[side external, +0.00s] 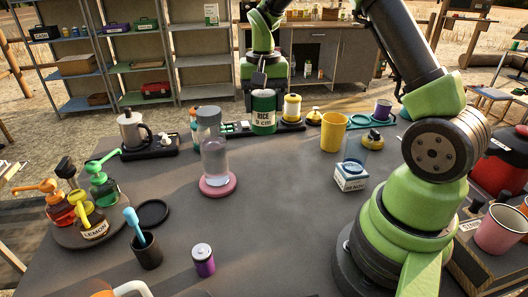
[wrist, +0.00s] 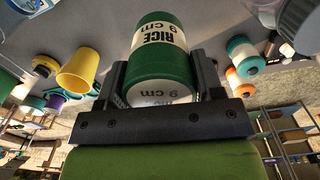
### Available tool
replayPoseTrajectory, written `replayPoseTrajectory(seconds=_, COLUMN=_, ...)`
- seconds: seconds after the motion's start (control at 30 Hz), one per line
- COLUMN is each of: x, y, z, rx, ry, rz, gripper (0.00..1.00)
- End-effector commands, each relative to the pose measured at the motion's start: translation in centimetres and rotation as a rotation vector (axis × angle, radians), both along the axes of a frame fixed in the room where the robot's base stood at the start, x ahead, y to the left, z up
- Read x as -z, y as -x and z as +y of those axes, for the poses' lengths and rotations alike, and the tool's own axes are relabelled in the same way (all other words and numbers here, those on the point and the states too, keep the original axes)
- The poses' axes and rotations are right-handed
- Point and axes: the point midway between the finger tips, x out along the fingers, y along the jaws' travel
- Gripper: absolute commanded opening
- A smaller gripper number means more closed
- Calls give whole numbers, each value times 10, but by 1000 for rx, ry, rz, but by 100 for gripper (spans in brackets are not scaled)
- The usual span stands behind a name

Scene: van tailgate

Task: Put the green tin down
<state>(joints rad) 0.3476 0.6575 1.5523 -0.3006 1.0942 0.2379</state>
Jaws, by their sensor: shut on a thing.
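The green tin (side external: 263,121) has a white band lettered "RICE 9 cm" and stands upright near the far edge of the table. My gripper (side external: 262,98) is shut on it from behind and above. In the wrist view the tin (wrist: 158,65) sits between the two dark fingers of my gripper (wrist: 160,80), one on each side. I cannot tell whether the tin's base touches the surface below or hangs just above it.
A yellow-topped jar (side external: 291,110) is close right of the tin, with a yellow cup (side external: 333,132) farther right. A clear bottle (side external: 213,155) stands on a pink disc (side external: 218,186) in front, to the left. The middle of the grey table (side external: 285,205) is clear.

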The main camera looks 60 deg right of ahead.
Motion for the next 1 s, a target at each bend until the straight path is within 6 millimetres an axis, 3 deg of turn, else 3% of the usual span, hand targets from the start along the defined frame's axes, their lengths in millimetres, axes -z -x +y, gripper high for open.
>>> replayPoseTrajectory(seconds=0.3, x=18, y=-37, z=-55, rx=866, ry=2, rz=-2, gripper=33)
replayPoseTrajectory(seconds=0.5, x=25, y=-46, z=-75, rx=1212, ry=0, rz=-6, gripper=33)
replayPoseTrajectory(seconds=0.67, x=36, y=-47, z=-80, rx=1315, ry=1, rz=-3, gripper=33)
replayPoseTrajectory(seconds=0.9, x=80, y=-47, z=-80, rx=1324, ry=1, rz=-3, gripper=33)
replayPoseTrajectory(seconds=1.0, x=89, y=-48, z=-80, rx=1324, ry=-1, rz=-5, gripper=33)
